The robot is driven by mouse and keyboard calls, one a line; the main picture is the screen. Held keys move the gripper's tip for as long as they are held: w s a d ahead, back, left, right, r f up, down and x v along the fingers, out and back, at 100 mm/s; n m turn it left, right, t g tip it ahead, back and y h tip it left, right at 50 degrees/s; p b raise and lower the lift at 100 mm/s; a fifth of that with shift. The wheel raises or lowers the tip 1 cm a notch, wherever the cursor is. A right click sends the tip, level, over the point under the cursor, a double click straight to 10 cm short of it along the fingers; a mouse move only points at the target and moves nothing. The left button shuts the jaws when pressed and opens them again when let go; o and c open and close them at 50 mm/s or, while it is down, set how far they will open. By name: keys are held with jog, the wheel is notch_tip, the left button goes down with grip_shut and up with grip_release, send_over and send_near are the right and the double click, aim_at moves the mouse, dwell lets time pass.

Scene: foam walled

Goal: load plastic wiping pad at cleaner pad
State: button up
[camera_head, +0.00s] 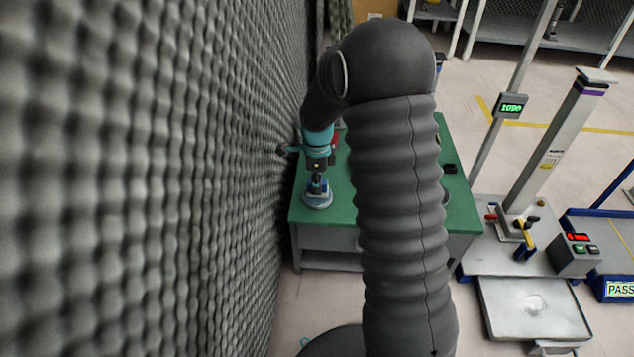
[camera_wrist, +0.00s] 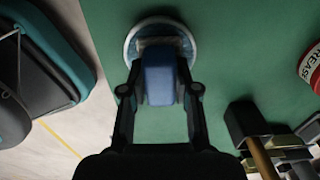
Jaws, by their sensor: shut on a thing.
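My gripper (camera_wrist: 160,92) is shut on a blue block (camera_wrist: 159,77), which I take for the plastic wiping pad. A round pale blue-grey disc with a light rim (camera_wrist: 132,46), which looks like the cleaner pad, lies on the green table just beyond the block. In the head view my gripper (camera_head: 318,182) points down over the disc (camera_head: 317,201) near the table's left side. The block covers part of the disc, and I cannot tell whether they touch.
The green table (camera_head: 307,215) stands close to the grey foam wall (camera_head: 200,150). In the wrist view, a red-and-white can (camera_wrist: 311,68) and dark metal parts (camera_wrist: 250,122) are at right. A teal-edged dark case (camera_wrist: 50,50) is at left. My arm hides the table's middle in the head view.

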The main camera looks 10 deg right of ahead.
jog(key=shift+f, duration=0.4)
dwell(1.2)
jog(key=shift+r+p, duration=2.25)
jog(key=shift+r, duration=1.35)
jog(key=shift+f, duration=0.1)
